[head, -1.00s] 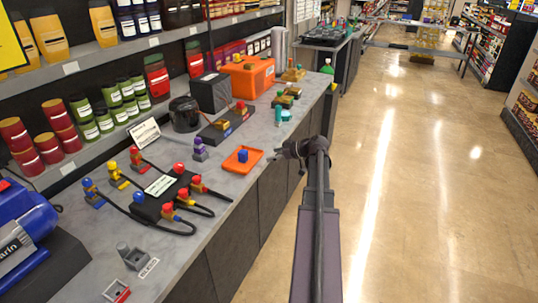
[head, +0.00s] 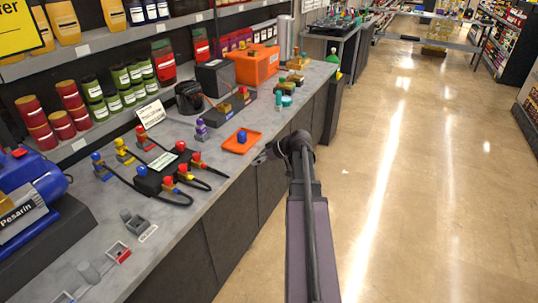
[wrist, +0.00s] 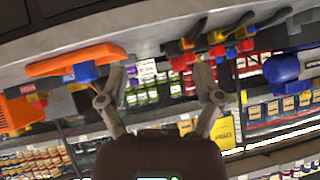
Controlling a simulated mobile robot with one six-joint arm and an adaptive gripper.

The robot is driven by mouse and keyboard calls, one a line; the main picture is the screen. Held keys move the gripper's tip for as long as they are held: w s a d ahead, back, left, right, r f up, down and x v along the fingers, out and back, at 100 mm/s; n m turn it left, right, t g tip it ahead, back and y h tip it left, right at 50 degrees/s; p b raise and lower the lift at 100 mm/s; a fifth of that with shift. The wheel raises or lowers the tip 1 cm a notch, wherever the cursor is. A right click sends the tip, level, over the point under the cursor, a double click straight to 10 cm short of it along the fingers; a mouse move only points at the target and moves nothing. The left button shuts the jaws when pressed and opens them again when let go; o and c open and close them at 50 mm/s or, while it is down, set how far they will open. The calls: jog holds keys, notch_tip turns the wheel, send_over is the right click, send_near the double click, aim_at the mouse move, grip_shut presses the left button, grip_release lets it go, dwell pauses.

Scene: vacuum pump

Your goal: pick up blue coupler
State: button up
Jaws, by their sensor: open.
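A blue block-like coupler (head: 242,137) sits on a flat orange tray (head: 251,143) near the counter's front edge. In the wrist view, which looks upside down, the blue coupler (wrist: 83,73) and orange tray (wrist: 70,62) show at upper left, beyond one finger. Blue-topped pieces also show on the hoses, one at the left end (head: 97,158) and one on the dark manifold (head: 142,170). My gripper (head: 262,157) is at the counter's front edge, just right of and nearer than the tray, apart from it. In the wrist view my gripper (wrist: 160,82) has spread fingers with nothing between them.
The dark manifold (head: 160,174) has several hoses with red and yellow ends. A purple piece (head: 201,129) stands left of the tray. A blue pump (head: 30,190), an orange case (head: 256,64) and shelves of jars (head: 113,95) border the counter. The aisle floor (head: 430,180) is clear.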

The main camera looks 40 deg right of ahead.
jog(key=s+a+f+m+g+h, duration=0.1)
jog(key=s+a+f+g+h, duration=0.1)
jog(key=a, duration=0.9)
jog(key=s+a+f+m+g+h, duration=0.1)
jog(key=s+a+f+g+h, duration=0.1)
jog(key=a, duration=1)
jog(key=s+a+f+m+g+h, duration=0.1)
jog(key=s+a+f+m+g, duration=0.1)
jog(key=s+a, duration=0.5)
jog(key=shift+s+a+f+g+h, duration=0.15)
jog(key=shift+a+f+g+h, duration=0.4)
jog(key=shift+a+g, duration=1.55)
jog(key=shift+a+f+t, duration=0.1)
jog(key=shift+a+t, duration=0.55)
jog(key=shift+t, duration=0.05)
